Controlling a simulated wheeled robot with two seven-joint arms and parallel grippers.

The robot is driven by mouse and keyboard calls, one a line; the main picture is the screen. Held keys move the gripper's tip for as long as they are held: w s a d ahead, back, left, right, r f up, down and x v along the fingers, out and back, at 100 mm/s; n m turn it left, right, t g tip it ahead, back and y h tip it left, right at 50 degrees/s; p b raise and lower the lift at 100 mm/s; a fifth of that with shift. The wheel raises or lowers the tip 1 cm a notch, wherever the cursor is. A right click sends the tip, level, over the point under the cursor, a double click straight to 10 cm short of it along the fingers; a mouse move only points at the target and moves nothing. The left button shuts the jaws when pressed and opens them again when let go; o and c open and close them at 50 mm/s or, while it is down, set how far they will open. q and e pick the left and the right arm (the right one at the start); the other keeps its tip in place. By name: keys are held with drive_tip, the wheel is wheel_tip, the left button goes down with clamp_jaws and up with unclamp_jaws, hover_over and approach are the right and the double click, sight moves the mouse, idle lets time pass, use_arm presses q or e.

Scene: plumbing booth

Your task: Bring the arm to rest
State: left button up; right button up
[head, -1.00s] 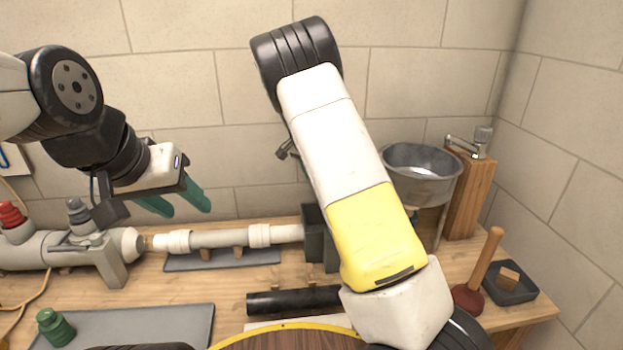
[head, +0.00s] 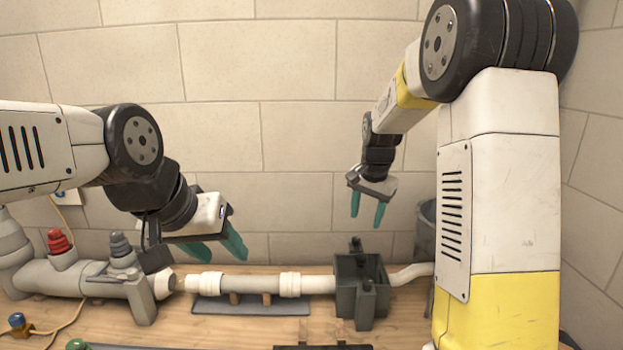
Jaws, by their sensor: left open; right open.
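My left gripper (head: 218,249) has green fingers spread apart and empty. It hangs above the left part of the bench, over the gap between the grey valve pipe (head: 75,278) and the white pipe piece (head: 262,284). My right gripper (head: 367,212) is open and empty, its green fingers pointing down. It is in the air above the dark grey block fixture (head: 361,290), near the back wall. My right arm fills much of the right side and hides the bench there.
The white pipe lies on wooden supports over a dark mat (head: 252,308). A metal basin (head: 425,228) is partly hidden behind my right arm. A red knob (head: 59,240) tops the valve pipe. A blue-capped brass piece (head: 17,322) lies at lower left.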

drive_tip(key=s+r+n+t+y, duration=0.1)
drive_tip(key=s+r+n, duration=0.3)
drive_tip(key=s, duration=0.9)
drive_tip(key=s+r+n+t+y, duration=0.1)
drive_tip(key=s+r+n+t, duration=0.1)
drive_tip(key=s, duration=1.2)
wheel_tip(320, 180, up, 2)
drive_tip(key=shift+s+a+r+n, duration=0.25)
drive_tip(key=shift+s+a+n, duration=0.1)
drive_tip(key=shift+n, duration=0.55)
